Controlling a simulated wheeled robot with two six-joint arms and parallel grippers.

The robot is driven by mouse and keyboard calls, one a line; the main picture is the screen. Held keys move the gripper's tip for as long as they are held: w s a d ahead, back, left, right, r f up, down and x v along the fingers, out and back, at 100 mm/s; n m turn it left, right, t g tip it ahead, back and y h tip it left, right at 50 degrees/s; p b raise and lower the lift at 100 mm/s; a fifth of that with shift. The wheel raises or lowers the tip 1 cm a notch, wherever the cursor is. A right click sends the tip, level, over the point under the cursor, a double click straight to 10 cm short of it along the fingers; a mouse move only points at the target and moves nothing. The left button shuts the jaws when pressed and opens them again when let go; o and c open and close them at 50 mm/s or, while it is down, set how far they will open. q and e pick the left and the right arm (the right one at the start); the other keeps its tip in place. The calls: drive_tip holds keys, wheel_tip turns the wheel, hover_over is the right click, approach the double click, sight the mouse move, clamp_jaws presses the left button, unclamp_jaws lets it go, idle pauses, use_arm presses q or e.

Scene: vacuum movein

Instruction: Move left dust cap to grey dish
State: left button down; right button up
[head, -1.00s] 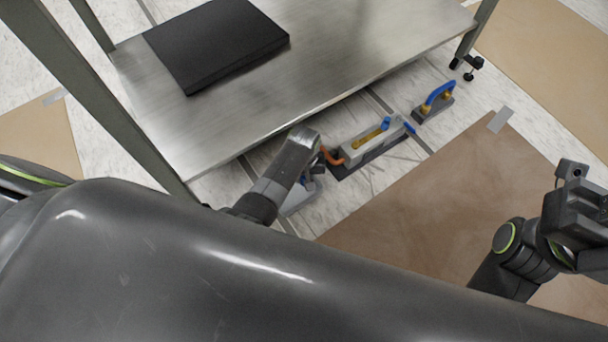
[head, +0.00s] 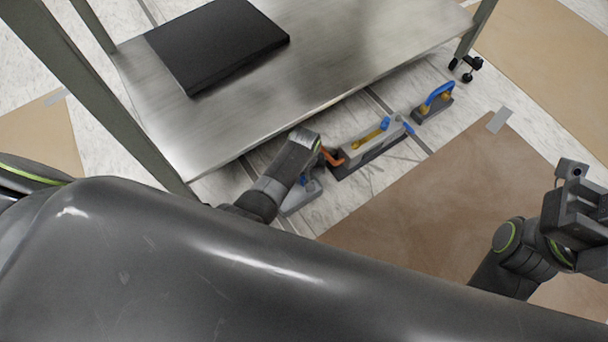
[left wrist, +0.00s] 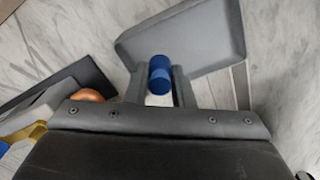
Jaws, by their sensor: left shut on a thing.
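The left dust cap is a small blue cylinder (left wrist: 159,74), held between the two grey fingertips of my left gripper (left wrist: 158,88) in the left wrist view. The grey dish (left wrist: 190,40) is a shallow tray with a low rim on the floor. The cap overlaps the dish's near edge in that view; its height above the dish is unclear. In the head view the dish (head: 294,204) is partly hidden by my left arm, with the gripper (head: 306,178) at it. My right gripper (head: 580,215) is at the right edge, its fingers unclear.
A grey vacuum assembly (head: 372,147) with a copper elbow (head: 332,157), a yellow handle and blue parts lies right of the dish. A blue-handled piece (head: 434,101) lies beyond. A steel table (head: 340,50) bearing a black slab (head: 217,42) overhangs behind. Brown sheet (head: 420,200) covers the floor in front.

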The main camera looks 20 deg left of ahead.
use_arm(q)
drive_tip(key=shift+f, duration=0.3)
idle(0.4)
drive_tip(key=shift+f+b, duration=0.3)
drive_tip(key=shift+f, duration=0.1)
drive_tip(key=shift+f, duration=0.45)
idle(0.5)
drive_tip(key=c, duration=0.7)
unclamp_jaws()
drive_tip(key=shift+r, duration=0.1)
